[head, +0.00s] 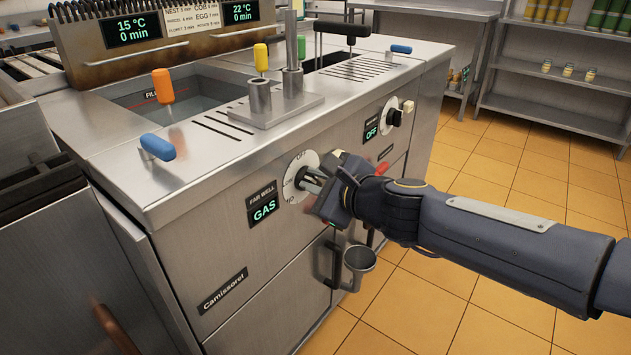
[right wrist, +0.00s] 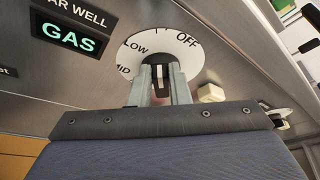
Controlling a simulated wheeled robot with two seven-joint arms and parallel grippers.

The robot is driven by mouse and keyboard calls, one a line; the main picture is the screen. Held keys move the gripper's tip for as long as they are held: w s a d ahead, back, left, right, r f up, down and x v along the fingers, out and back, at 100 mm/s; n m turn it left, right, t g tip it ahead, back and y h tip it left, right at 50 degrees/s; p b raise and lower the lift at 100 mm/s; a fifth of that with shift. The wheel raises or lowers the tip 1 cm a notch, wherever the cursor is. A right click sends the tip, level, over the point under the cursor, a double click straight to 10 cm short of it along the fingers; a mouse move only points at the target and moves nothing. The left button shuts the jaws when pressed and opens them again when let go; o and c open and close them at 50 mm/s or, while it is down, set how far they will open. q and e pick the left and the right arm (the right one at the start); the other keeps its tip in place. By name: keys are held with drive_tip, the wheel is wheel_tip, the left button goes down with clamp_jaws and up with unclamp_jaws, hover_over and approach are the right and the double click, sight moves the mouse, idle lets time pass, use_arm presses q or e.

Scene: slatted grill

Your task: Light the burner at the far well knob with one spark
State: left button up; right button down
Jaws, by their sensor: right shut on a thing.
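The far well dial (head: 295,180) is a white disc on the front panel; the right wrist view shows OFF, LOW and MID on it (right wrist: 192,62). My right gripper (head: 313,183) is shut on the black far well knob (right wrist: 158,78), its two fingers on either side. The knob's exact pointer setting is hard to read. The far well display (head: 263,209) reads GAS in green. A cream button (right wrist: 210,92) sits right of the dial in the right wrist view; in the head view my gripper mostly hides that area. My left gripper is not in view.
A second dial (head: 390,117) with a black knob and cream button is farther right, its display (head: 371,133) reading OFF. A metal cup (head: 359,260) hangs low on the front. Blue (head: 158,147) and orange (head: 163,86) handles stand on top. The tiled floor at right is clear.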

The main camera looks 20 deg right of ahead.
drive_tip(key=c, duration=1.4)
unclamp_jaws()
drive_tip(key=shift+o, duration=0.2)
drive_tip(key=p+v, duration=0.3)
drive_tip(key=v, duration=0.4)
drive_tip(key=shift+s+p, duration=0.4)
drive_tip(key=shift+d+r, duration=0.1)
